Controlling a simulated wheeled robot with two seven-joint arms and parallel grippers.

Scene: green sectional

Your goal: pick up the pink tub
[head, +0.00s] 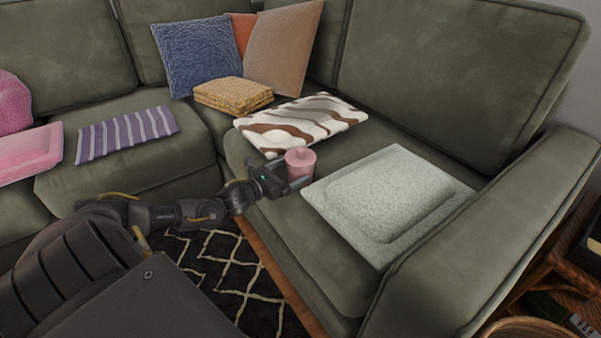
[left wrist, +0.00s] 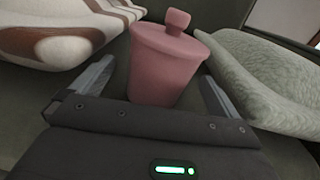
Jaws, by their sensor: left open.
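The pink tub (head: 300,163), with a knobbed lid, stands upright on the green sofa seat between a patterned folded blanket and a pale green cushion. My left gripper (head: 285,178) is at the tub's near left side in the head view. In the left wrist view the tub (left wrist: 166,65) sits between the two open fingers of my left gripper (left wrist: 158,92), with its lower part hidden behind the gripper body. I cannot tell whether either finger touches it. My right gripper is not in view.
The brown-and-white blanket (head: 301,121) lies behind the tub, and the pale green cushion (head: 388,200) lies close on its right. A folded yellow blanket (head: 233,94) and upright pillows (head: 199,55) are farther back. The sofa arm (head: 480,245) rises at right.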

